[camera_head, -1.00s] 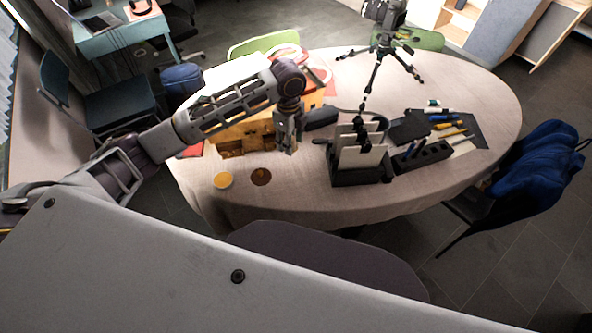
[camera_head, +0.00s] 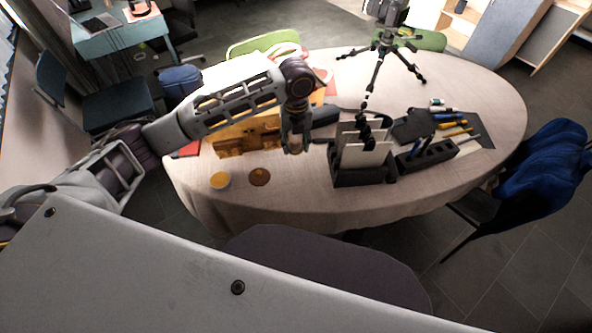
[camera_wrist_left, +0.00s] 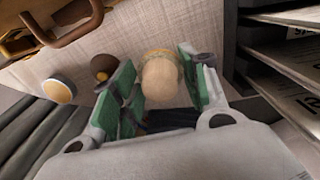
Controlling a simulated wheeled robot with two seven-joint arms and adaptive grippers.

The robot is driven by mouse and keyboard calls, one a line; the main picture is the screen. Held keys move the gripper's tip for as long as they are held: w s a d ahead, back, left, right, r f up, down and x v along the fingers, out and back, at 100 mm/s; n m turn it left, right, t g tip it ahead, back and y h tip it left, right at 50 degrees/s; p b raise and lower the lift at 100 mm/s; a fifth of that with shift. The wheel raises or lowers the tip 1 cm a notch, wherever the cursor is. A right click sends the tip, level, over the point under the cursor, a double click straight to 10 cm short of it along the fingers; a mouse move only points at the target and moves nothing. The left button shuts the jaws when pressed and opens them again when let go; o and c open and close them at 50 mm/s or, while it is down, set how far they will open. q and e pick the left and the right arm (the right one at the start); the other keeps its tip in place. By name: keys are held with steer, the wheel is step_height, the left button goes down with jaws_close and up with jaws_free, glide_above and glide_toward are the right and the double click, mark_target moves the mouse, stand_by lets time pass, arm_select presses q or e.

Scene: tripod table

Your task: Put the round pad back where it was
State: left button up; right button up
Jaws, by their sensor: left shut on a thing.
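My left gripper (camera_head: 296,143) is shut on a beige rounded thing (camera_wrist_left: 160,78), held between its green-lined fingers above the table. I cannot tell whether this is the round pad. Two round flat things lie side by side on the pale tablecloth near the front left edge: a yellow disc with a pale rim (camera_head: 220,180) and a brown disc (camera_head: 260,177). In the left wrist view the yellow disc (camera_wrist_left: 59,91) and brown disc (camera_wrist_left: 103,67) are left of the fingers, apart from the held thing. My right gripper is out of view.
A black holder with pale sheets (camera_head: 362,166) stands close right of my left gripper. A wooden case (camera_head: 238,143) lies to its left. A tripod (camera_head: 383,58), pens (camera_head: 452,124) and a dark block (camera_head: 426,157) are farther right. Cloth before the discs is clear.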

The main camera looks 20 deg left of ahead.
arm_select(q)
steer(key=shift+d+f+m, duration=0.1)
steer(key=shift+f+m, duration=0.1)
steer(key=shift+m, duration=0.7)
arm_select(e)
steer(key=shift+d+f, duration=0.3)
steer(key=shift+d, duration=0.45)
arm_select(q)
steer(key=shift+f, duration=0.1)
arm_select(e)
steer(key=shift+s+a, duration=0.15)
